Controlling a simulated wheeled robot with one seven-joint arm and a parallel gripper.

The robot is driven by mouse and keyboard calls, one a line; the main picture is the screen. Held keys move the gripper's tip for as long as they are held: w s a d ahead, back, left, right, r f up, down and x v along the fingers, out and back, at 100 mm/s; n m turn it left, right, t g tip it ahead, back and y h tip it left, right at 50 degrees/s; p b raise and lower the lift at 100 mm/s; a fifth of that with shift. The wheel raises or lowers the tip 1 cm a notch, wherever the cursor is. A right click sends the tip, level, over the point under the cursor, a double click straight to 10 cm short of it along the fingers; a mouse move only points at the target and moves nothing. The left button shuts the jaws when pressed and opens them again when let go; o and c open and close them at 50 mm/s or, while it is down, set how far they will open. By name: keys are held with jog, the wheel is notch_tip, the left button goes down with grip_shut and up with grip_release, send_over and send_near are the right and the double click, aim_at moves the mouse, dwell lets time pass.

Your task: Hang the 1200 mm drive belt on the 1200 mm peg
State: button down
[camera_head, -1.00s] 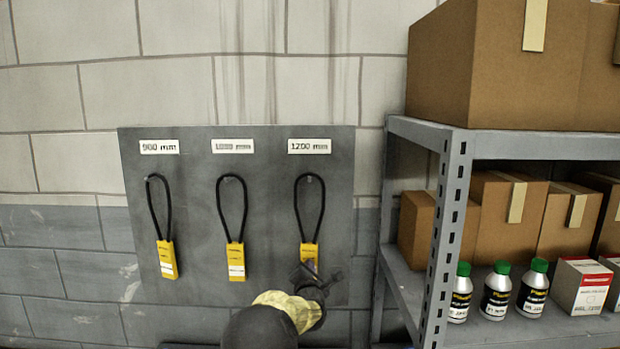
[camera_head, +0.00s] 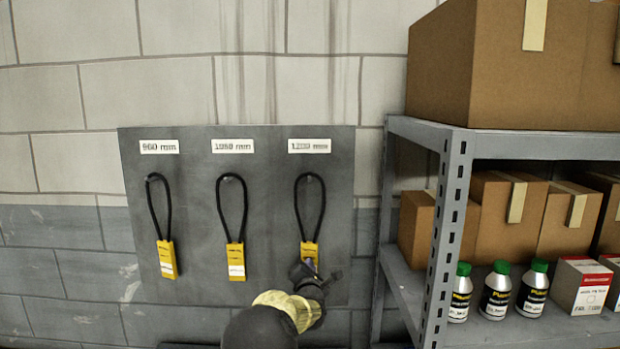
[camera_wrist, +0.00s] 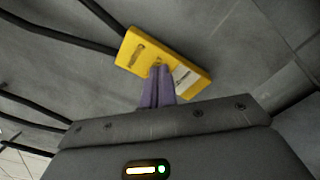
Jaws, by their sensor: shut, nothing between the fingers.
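The 1200 mm drive belt (camera_head: 297,207) is a black loop with a yellow sleeve (camera_head: 309,249) at its lower end. It hangs from the peg (camera_head: 309,178) under the 1200 mm label (camera_head: 309,146), at the right of the grey board. My gripper (camera_head: 307,267) is just below the sleeve and hides its lower end. In the wrist view the yellow sleeve (camera_wrist: 140,53) lies just beyond my gripper's purple fingers (camera_wrist: 158,70). The fingers are together with nothing between them. I cannot tell whether their tips touch the sleeve.
Two similar belts with yellow sleeves hang on the board (camera_head: 270,160), under the 960 mm (camera_head: 159,147) and middle (camera_head: 232,146) labels. A metal shelf (camera_head: 455,200) with cardboard boxes (camera_head: 500,60) and green-capped bottles (camera_head: 497,290) stands close on the right.

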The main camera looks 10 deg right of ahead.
jog(key=shift+w+d, duration=0.2)
jog(key=shift+w, duration=0.55)
dwell(1.0)
jog(key=shift+s+a+b, duration=0.15)
jog(key=shift+s+b, duration=0.3)
jog(key=shift+s, duration=0.15)
jog(key=shift+s+a+b, duration=0.15)
jog(key=shift+s+b, duration=0.3)
jog(key=shift+s, duration=0.1)
dwell(4.9)
